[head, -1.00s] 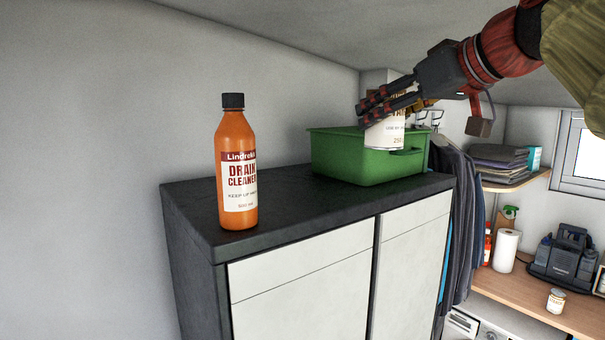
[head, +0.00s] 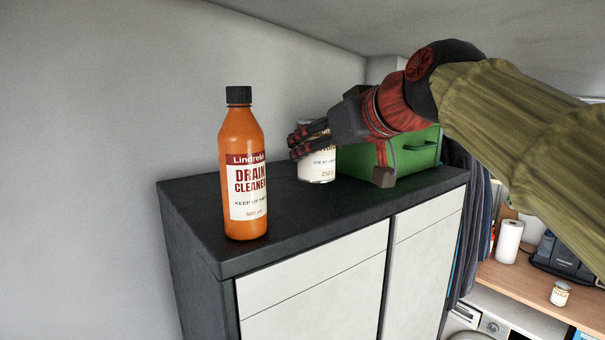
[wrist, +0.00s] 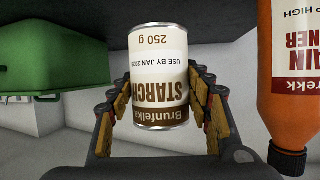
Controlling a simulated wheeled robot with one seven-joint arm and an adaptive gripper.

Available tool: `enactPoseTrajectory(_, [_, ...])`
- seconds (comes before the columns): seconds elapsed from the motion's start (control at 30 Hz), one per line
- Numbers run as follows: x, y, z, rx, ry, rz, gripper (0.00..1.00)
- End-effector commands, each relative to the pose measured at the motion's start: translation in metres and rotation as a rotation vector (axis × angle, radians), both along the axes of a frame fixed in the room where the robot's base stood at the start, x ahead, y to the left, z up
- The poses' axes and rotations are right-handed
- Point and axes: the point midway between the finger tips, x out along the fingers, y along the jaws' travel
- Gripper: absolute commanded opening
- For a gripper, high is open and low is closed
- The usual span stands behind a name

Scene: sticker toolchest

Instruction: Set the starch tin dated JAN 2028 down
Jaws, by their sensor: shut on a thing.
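The starch tin (head: 318,168), white with a brown band, is held by my gripper (head: 310,140) at the top of the dark cabinet, between the orange bottle and the green box. In the wrist view, the tin (wrist: 160,78) appears upside down, with the fingers on both sides of it. Its label reads STARCH, 250 g, and USE BY JAN with a year whose last digit is hard to read. The tin is upright in the head view. Its base is at or just above the cabinet top (head: 290,220); I cannot tell whether it touches.
An orange drain cleaner bottle (head: 243,165) stands left of the tin, nearer the front. A green box (head: 400,155) stands close behind and right of it, partly hidden by my gripper. The cabinet top between bottle and tin is clear. A wall runs along the back.

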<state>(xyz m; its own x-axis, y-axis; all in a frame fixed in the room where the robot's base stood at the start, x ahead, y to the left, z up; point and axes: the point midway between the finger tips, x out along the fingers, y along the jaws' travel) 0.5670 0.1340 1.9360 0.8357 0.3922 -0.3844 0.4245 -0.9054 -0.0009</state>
Motion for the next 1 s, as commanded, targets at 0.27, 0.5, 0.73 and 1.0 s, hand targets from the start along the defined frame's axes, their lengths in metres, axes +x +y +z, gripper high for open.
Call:
enactPoseTrajectory(0.27, [0.000, 0.022, -0.023, 0.002, -0.004, 0.000, 0.13])
enactPoseTrajectory(0.5, [0.000, 0.027, -0.049, 0.002, -0.002, -0.001, 0.13])
enactPoseTrajectory(0.73, [0.000, 0.027, -0.061, 0.002, -0.005, -0.001, 0.13])
enactPoseTrajectory(1.0, [0.001, 0.027, -0.064, 0.002, -0.005, -0.001, 0.13])
